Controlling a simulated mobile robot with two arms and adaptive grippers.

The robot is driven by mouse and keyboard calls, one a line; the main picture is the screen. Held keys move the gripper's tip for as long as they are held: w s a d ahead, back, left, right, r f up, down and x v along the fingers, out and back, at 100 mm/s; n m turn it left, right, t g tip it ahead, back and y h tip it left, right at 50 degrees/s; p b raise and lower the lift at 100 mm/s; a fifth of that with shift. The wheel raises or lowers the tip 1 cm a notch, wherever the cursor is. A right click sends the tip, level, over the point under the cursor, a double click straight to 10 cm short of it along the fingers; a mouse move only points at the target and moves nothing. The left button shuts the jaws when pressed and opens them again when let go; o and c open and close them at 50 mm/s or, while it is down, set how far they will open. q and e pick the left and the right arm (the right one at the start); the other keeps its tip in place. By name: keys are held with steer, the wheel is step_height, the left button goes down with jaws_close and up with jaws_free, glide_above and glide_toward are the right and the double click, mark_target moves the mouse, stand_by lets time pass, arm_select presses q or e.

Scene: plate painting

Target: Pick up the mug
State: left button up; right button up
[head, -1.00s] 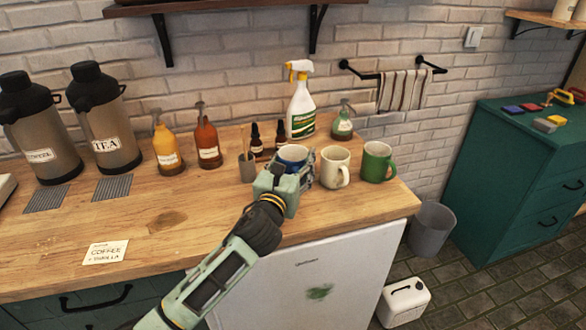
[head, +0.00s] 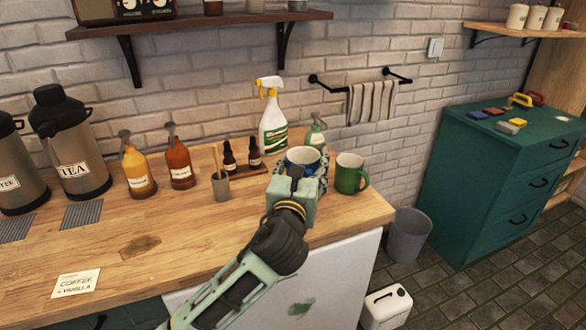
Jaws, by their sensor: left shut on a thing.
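The white mug is hidden behind the held mug and gripper. My right gripper is not in view.
Behind the held mug stand a spray bottle (head: 273,130), a green pump bottle (head: 316,136) and small dark bottles (head: 254,152). A grey cup (head: 221,187) stands to the left.

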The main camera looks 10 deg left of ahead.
arm_select(q)
steer(key=shift+s+d+r, duration=0.2)
steer(key=shift+d+r, duration=0.4)
steer(key=shift+d, duration=0.25)
stand_by(2.5)
